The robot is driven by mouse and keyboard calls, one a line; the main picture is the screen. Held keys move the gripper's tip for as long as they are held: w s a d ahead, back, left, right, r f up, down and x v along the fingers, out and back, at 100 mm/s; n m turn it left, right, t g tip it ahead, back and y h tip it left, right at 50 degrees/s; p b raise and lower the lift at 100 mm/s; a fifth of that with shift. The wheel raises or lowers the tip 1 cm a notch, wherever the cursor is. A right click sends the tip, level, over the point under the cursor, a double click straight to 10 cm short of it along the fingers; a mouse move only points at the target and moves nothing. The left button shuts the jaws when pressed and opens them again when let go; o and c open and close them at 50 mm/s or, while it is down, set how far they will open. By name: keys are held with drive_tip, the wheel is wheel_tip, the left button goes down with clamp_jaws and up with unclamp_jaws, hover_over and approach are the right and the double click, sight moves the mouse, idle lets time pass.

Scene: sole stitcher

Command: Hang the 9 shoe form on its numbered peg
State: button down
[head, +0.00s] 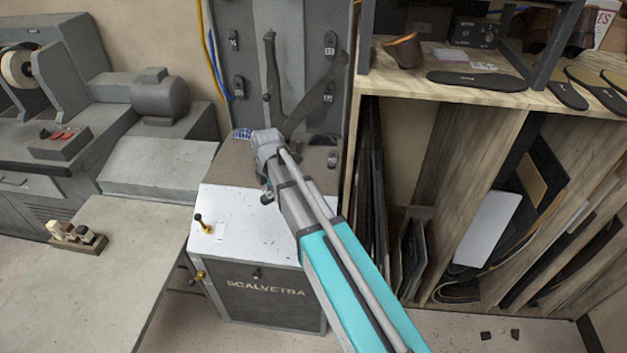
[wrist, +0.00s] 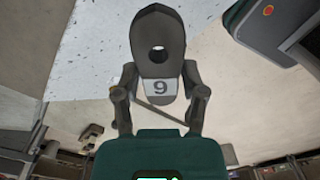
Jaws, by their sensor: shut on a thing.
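The 9 shoe form (wrist: 158,25) is a dark grey sole-shaped piece with a round hole and a pale plate reading 9. In the wrist view it sits between the fingers of my gripper (wrist: 159,88), which is shut on it at its numbered end. In the head view my arm reaches over the white-topped Scalvetra machine, and I cannot make out the form there. The grey upright panel (head: 287,90) behind my wrist bears dark pieces with small number plates, at its upper left (head: 233,40) and upper right (head: 330,43). Their digits are too small to read surely.
A dark bracket crosses the panel's middle. The machine's white top (head: 225,228) has a small brass-based lever (head: 202,222). A wooden shelf unit (head: 450,90) stands close on the right. A grey bench (head: 100,260) with a small block holder (head: 75,236) is at left.

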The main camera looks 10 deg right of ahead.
drive_tip(key=w+d, duration=0.3)
drive_tip(key=d, duration=0.2)
drive_tip(key=w+d, duration=0.3)
drive_tip(key=d, duration=0.1)
drive_tip(key=w+d, duration=0.3)
drive_tip(key=d, duration=0.2)
drive_tip(key=shift+w+d, duration=0.25)
drive_tip(key=shift+d, duration=0.05)
drive_tip(key=shift+s+a+f+b, duration=0.15)
drive_tip(key=shift+s+f+b, duration=0.1)
drive_tip(key=shift+f+b, duration=0.5)
drive_tip(key=shift+a+f+b, duration=0.1)
drive_tip(key=shift+f+b, duration=0.7)
drive_tip(key=shift+b, duration=0.05)
wheel_tip(320, 180, down, 3)
drive_tip(key=b, duration=0.3)
drive_tip(key=shift+f, duration=0.2)
drive_tip(key=shift+w+d+f+b, duration=0.1)
drive_tip(key=shift+d+f+b, duration=0.15)
drive_tip(key=shift+b, duration=0.2)
drive_tip(key=shift+c, duration=0.8)
unclamp_jaws()
